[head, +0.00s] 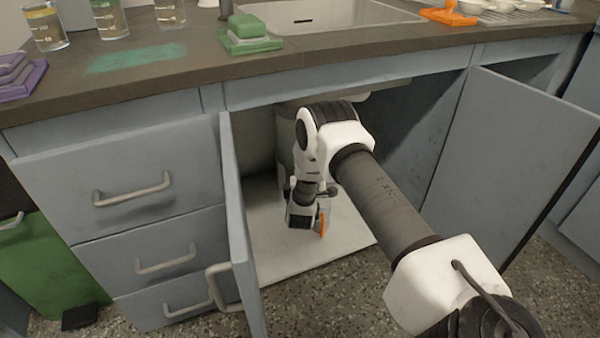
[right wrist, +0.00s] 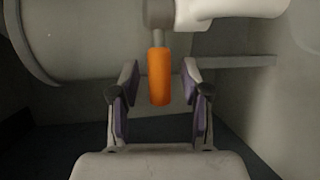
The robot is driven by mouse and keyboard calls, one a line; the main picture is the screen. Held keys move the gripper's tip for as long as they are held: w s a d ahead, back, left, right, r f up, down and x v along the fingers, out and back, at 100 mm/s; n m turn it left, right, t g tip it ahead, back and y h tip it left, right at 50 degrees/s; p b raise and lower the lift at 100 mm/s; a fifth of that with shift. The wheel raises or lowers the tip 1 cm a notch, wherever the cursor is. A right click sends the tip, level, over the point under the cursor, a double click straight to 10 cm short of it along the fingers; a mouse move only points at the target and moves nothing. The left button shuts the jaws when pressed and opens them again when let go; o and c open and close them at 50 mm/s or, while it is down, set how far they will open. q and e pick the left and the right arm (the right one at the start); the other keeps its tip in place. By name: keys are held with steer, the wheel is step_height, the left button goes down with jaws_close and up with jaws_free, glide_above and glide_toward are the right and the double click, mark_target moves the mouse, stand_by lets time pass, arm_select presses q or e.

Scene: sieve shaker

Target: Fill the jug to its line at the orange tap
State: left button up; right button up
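An orange tap handle (right wrist: 159,78) hangs from a grey and white fitting under the sink. In the head view a small orange piece (head: 322,224) shows beside my right gripper (head: 308,210), inside the open cabinet. In the right wrist view my right gripper (right wrist: 159,98) is open, with the handle between its purple-padded fingers and a gap on each side. My left gripper is out of view. I cannot single out the jug; three clear vessels with markings and yellowish contents, one of them a beaker (head: 108,20), stand on the counter at the upper left.
The open left cabinet door (head: 240,235) and right door (head: 515,160) flank my right arm. The pale cabinet floor (head: 285,255) looks mostly clear. A large rounded grey body (right wrist: 90,45) stands behind the handle.

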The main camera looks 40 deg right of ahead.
steer(key=shift+a, duration=0.1)
steer(key=v, duration=1.2)
